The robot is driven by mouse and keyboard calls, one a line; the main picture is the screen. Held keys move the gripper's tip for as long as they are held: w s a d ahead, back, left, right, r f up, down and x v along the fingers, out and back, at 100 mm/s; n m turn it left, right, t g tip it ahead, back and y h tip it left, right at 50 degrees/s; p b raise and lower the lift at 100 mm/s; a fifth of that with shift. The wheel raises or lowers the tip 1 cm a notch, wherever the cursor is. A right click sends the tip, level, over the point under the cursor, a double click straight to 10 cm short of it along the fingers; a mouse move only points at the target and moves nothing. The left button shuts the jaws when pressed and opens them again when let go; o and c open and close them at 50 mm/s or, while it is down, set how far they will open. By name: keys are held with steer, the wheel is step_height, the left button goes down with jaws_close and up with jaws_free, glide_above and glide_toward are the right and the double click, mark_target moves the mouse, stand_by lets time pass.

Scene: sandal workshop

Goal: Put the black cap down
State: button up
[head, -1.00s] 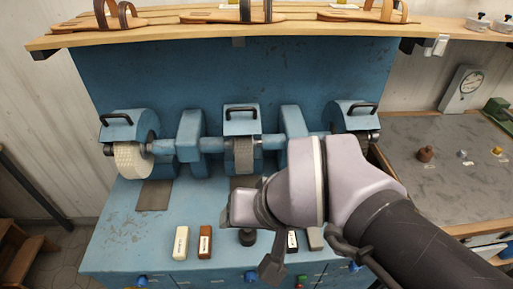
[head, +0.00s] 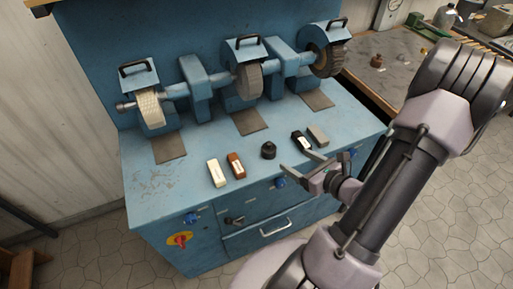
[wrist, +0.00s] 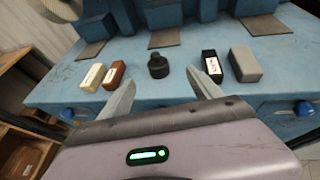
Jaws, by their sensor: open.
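The black cap (head: 268,150) stands upright on the blue bench top (head: 205,141), between the brown block and the black block. It also shows in the wrist view (wrist: 158,66), beyond and between my fingers. My gripper (head: 300,166) is open and empty at the front edge of the bench. Its two fingers are apart from the cap, with a gap of bench between. In the wrist view my gripper (wrist: 166,92) shows both fingertips spread wide.
A white block (head: 219,173) and a brown block (head: 236,165) lie left of the cap. A black block (head: 301,140) and a grey block (head: 318,135) lie right. Grinding wheels (head: 249,80) stand behind. Blue knobs (head: 279,183) stick out from the bench front.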

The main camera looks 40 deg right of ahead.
steer(key=b, duration=0.2)
glide_toward(270, 148)
steer(key=x, duration=0.2)
steer(key=d+x, duration=0.1)
steer(key=x, duration=0.2)
steer(key=shift+r, duration=0.1)
steer(key=x, duration=0.1)
steer(key=b+x, duration=0.1)
steer(key=x, duration=0.1)
steer(key=a+b+x, duration=0.1)
steer(key=x, duration=0.1)
steer(key=shift+w+f, duration=0.1)
steer(key=shift+f, duration=0.2)
steer(key=shift+w, duration=0.25)
steer(key=shift+r, duration=0.15)
steer(key=c, duration=1.6)
